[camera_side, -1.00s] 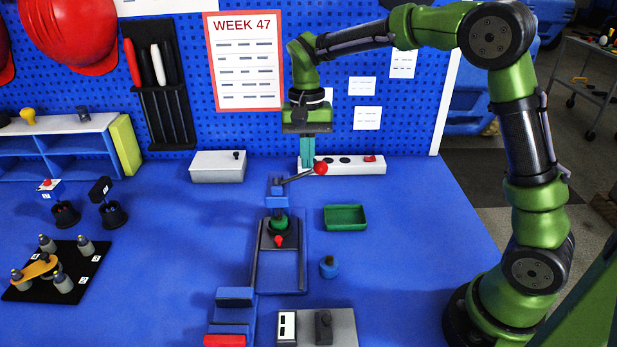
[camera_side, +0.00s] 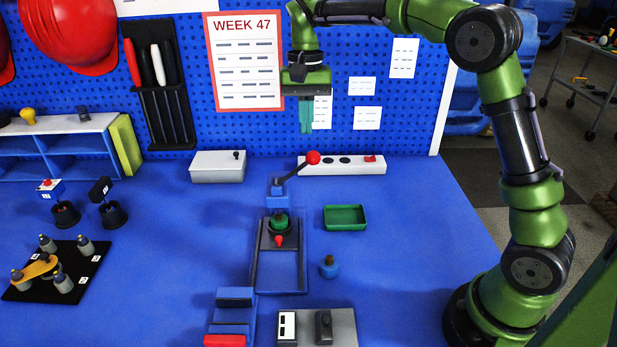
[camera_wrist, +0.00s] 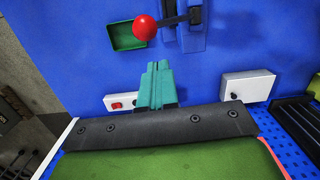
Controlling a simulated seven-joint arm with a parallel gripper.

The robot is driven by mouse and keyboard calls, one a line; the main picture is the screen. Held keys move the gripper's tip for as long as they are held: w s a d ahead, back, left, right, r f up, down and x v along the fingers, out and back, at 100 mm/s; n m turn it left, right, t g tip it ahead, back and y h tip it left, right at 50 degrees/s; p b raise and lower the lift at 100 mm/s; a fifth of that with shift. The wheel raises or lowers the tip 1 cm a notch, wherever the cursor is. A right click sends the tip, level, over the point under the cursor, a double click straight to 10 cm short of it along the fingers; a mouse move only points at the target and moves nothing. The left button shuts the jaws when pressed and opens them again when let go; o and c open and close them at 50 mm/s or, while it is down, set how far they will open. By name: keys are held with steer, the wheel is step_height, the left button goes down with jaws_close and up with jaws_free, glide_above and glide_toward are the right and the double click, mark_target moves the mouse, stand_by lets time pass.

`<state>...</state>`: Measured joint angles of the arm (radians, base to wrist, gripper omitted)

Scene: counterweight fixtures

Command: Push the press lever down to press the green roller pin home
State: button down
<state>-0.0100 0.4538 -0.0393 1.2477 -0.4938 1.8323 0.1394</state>
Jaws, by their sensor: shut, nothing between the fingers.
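The press lever is a dark bar with a red ball knob (camera_side: 313,158), tilted up to the right from its blue post (camera_side: 277,190). The knob also shows near the top of the wrist view (camera_wrist: 145,28). The green roller pin (camera_side: 280,221) sits in the dark fixture on the sliding frame, in front of the post; how deep it sits I cannot tell. My gripper (camera_side: 306,130), with teal fingers, is shut and empty. It hangs above the knob, apart from it. The closed fingers show in the wrist view (camera_wrist: 157,68).
A green tray (camera_side: 345,217) and a blue knobbed piece (camera_side: 328,267) stand right of the fixture. A white switch strip (camera_side: 342,166) lies behind the lever and a white box (camera_side: 218,167) to its left. The pegboard wall is close behind my gripper.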

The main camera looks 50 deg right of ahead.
step_height(320, 180, up, 12)
steer(key=shift+w+d+f, duration=0.15)
steer(key=shift+w+d, duration=0.25)
steer(key=shift+w, duration=0.05)
step_height(320, 180, down, 4)
steer(key=s+d+n+h, duration=0.1)
steer(key=d+n, duration=0.2)
steer(key=s+a+f+t, duration=0.2)
steer(key=s, duration=0.5)
steer(key=s+a+f+n+t+y, duration=0.1)
steer(key=s+a+f+t, duration=0.1)
steer(key=s, duration=0.5)
steer(key=s+a+f+t+y, duration=0.1)
steer(key=s+a+f+t, duration=0.1)
steer(key=s, duration=0.6)
steer(key=shift+a+f+n+t, duration=0.3)
steer(key=shift+f+t, duration=0.35)
steer(key=shift+t, duration=0.35)
steer(key=shift+f, duration=0.1)
